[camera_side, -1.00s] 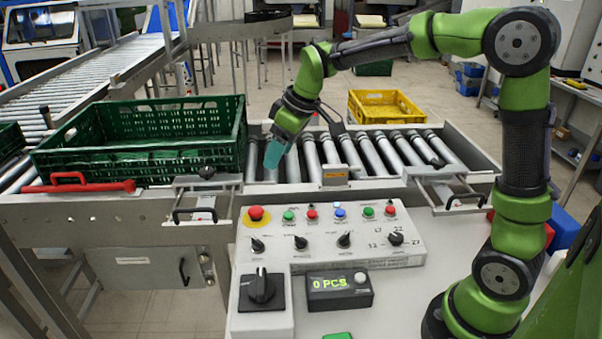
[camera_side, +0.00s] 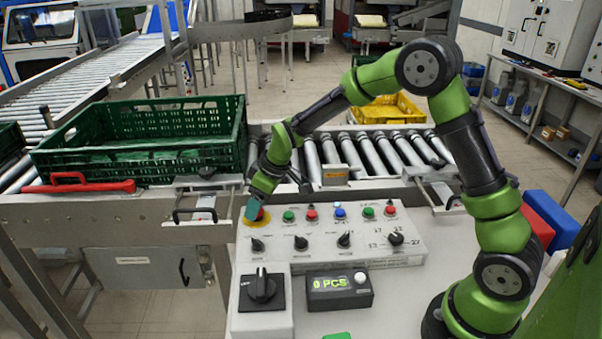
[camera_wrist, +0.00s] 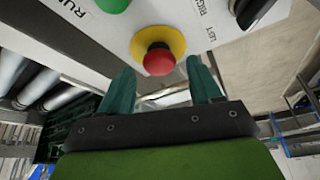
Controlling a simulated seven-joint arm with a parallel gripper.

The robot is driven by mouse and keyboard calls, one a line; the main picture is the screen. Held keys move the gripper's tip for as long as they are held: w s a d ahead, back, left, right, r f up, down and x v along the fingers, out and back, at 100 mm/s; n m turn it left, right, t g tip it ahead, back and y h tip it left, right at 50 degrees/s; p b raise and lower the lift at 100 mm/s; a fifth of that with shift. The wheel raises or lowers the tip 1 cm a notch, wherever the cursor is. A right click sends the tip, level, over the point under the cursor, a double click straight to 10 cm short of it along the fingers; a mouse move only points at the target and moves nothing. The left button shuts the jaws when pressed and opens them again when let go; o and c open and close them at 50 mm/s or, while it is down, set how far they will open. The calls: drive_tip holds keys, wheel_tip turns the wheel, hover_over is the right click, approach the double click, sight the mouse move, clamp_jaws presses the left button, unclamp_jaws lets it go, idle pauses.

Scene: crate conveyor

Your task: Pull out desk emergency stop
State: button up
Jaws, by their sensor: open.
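The desk emergency stop (camera_wrist: 159,60) is a red mushroom button on a yellow disc, at the left end of the control panel (camera_side: 330,257). In the side view only a little of the red cap and the yellow disc (camera_side: 257,223) show behind my gripper (camera_side: 253,210). In the wrist view the red button lies just beyond and between the two teal fingertips of my gripper (camera_wrist: 160,75). The fingers are apart with nothing between them, and I see no contact with the button.
Green, red and blue buttons (camera_side: 340,212) sit in a row right of the stop, above black rotary switches (camera_side: 344,240). A green crate (camera_side: 85,165) stands on the conveyor behind, left of bare rollers (camera_side: 375,155). A counter display (camera_side: 340,290) stands in front of the panel.

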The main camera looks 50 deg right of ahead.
drive_tip(key=shift+w+f, duration=0.15)
drive_tip(key=shift+f, duration=0.25)
drive_tip(key=shift+c, duration=0.2)
